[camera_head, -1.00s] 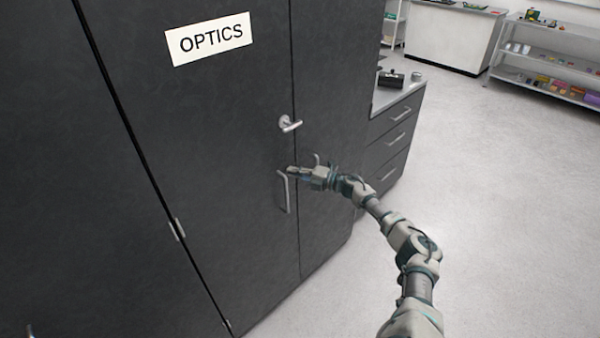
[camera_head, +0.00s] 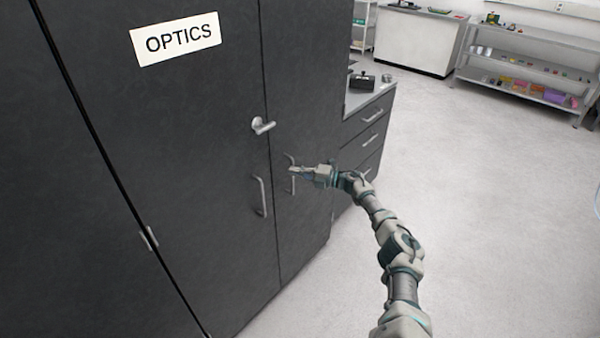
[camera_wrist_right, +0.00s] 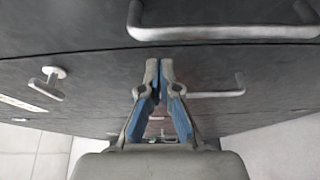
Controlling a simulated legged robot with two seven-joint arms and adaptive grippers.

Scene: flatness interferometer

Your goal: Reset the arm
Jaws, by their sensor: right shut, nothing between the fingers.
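My right arm reaches in from the lower right of the head view, with its gripper (camera_head: 293,170) in front of the dark cabinet (camera_head: 180,130). In the right wrist view the fingers (camera_wrist_right: 158,72) are closed together and hold nothing. The fingertips overlap the right door's handle (camera_head: 292,182) in the head view; I cannot tell whether they touch it. The left door's handle (camera_head: 260,196) stands just left of the gripper, clear of it. Both cabinet doors look shut. My left gripper is not in view.
A lever latch (camera_head: 263,125) sticks out above the handles. An OPTICS label (camera_head: 176,39) is on the left door. A drawer unit (camera_head: 362,135) stands right of the cabinet. A bench (camera_head: 415,38) and shelves (camera_head: 520,75) stand at the back. The floor (camera_head: 490,210) on the right is clear.

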